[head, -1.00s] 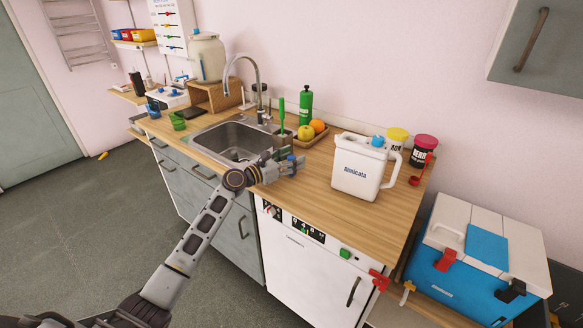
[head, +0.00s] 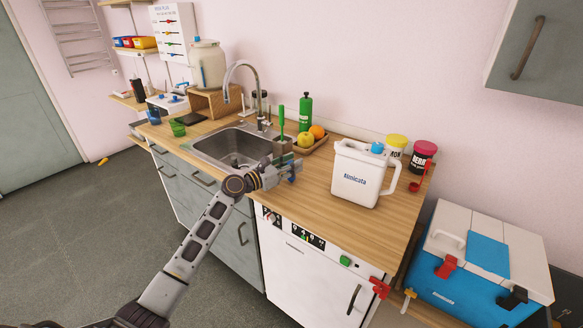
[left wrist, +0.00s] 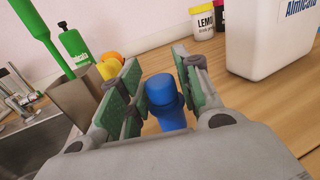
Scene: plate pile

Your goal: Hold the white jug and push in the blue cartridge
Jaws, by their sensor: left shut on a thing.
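The white jug (head: 357,174) stands upright on the wooden worktop, its handle to the right and a blue cap (head: 377,147) on top. Part of the jug also shows at the upper right of the left wrist view (left wrist: 265,38). My left gripper (head: 288,168) is over the worktop between the sink and the jug, apart from the jug. It is shut on the blue cartridge (left wrist: 166,100), which sits between the green finger pads in the left wrist view. The fingers hide part of the cartridge in the head view. My right gripper is not in view.
The sink (head: 233,143) lies left of my gripper. A green bottle (head: 305,112) and a fruit tray (head: 317,145) stand behind it. Yellow (head: 396,144) and red (head: 423,156) tubs stand behind the jug. The worktop in front of the jug is clear.

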